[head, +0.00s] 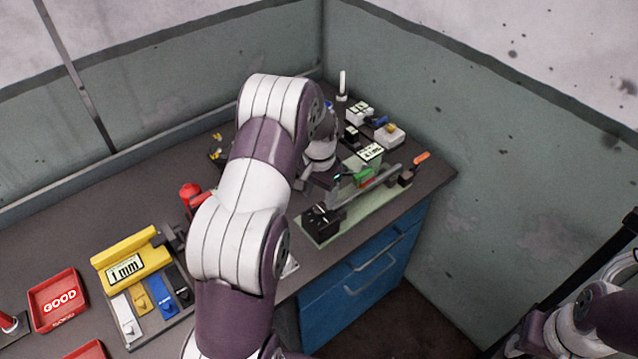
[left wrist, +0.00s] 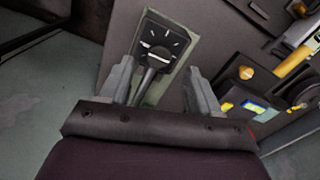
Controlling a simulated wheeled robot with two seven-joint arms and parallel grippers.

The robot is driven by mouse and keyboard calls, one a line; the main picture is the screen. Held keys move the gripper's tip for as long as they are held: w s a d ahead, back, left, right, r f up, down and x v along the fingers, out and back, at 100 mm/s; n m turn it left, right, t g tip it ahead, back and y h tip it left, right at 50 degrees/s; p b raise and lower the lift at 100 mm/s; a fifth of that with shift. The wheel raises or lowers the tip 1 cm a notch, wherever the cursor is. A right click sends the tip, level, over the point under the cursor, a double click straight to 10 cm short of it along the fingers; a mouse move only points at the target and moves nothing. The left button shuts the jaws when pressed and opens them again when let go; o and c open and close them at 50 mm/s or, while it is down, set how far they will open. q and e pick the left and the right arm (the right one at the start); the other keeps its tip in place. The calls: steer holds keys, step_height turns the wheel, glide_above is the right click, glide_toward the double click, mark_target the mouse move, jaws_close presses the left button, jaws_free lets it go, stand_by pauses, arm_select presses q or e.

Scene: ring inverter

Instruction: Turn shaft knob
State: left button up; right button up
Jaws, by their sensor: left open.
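A black dial block (head: 320,221) with white marks sits at the near end of a pale green base plate (head: 330,235). In the left wrist view its dial face (left wrist: 160,42) shows a dark round knob (left wrist: 158,60) with a light pointer line. In the left wrist view a grey rod (left wrist: 147,82) leads from the knob between my fingers. My left gripper (left wrist: 160,78) is open, its fingers apart on either side of the rod. My right gripper is out of view.
A green part with a white label (head: 370,152) stands behind the shaft. Small blocks and a white post (head: 342,86) are at the back. A yellow gauge stand (head: 125,258) and a red GOOD tray (head: 58,300) are at left. The blue cabinet (head: 365,265) is below the bench.

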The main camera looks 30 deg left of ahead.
mark_target(319, 211)
arm_select(q)
step_height(319, 211, up, 8)
steer(key=shift+b, duration=0.45)
steer(key=shift+f, duration=0.1)
steer(key=s+d, duration=0.6)
steer(key=s, duration=0.3)
steer(key=s+d+n+t, duration=0.1)
steer(key=s+d, duration=0.5)
steer(key=s, duration=0.4)
steer(key=shift+s+d+f, duration=0.2)
steer(key=shift+s+f, duration=0.1)
steer(key=shift+s, duration=0.15)
